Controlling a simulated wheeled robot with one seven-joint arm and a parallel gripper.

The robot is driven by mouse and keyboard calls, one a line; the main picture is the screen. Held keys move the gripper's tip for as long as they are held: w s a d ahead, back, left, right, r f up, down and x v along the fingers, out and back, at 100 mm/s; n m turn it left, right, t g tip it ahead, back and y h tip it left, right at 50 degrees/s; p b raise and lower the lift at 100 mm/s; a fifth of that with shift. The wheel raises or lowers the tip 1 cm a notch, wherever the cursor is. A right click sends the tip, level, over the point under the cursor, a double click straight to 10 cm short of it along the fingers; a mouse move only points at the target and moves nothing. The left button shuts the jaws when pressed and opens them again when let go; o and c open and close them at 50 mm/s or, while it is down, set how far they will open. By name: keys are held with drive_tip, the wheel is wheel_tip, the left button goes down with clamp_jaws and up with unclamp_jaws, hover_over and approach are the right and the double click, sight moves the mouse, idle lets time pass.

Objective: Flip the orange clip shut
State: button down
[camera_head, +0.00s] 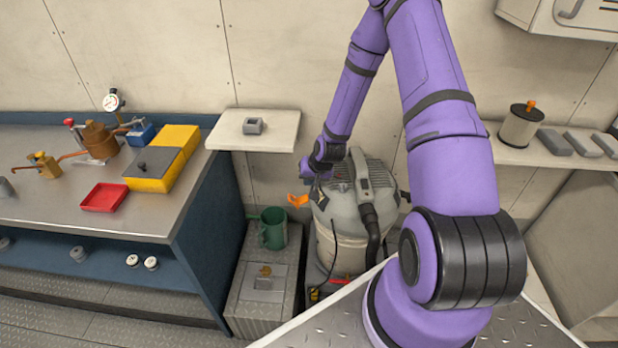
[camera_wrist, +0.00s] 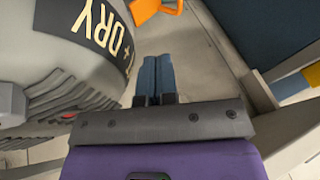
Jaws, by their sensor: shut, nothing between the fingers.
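The orange clip (camera_head: 298,201) sticks out from the left side of the grey wet/dry vacuum (camera_head: 340,205), below its lid. It stands away from the drum. In the wrist view the clip (camera_wrist: 145,9) shows at the top edge, partly cut off, beside the vacuum's "DRY" label (camera_wrist: 100,28). My gripper (camera_wrist: 157,62) is shut and empty, its two blue-grey fingers together, pointing toward the clip with a visible gap. In the head view my gripper is small and dark beside the vacuum's lid, above the clip, and its fingertips are hard to make out.
The blue workbench (camera_head: 200,225) stands at the left. The vacuum's dark hose (camera_head: 372,235) hangs in front.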

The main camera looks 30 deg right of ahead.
hover_over(298, 202)
drive_tip(key=d, duration=0.2)
drive_tip(key=f, duration=0.3)
drive_tip(key=s+f, duration=0.1)
drive_tip(key=f, duration=0.1)
drive_tip(key=shift+a+f, duration=0.2)
drive_tip(key=shift+f, duration=0.15)
drive_tip(key=shift+w+a+f, duration=0.55)
drive_tip(key=shift+a+f, duration=0.15)
drive_tip(key=shift+a, duration=0.2)
drive_tip(key=shift+w+a+f, duration=0.3)
drive_tip(key=shift+a+f, duration=0.15)
drive_tip(key=shift+a, duration=0.05)
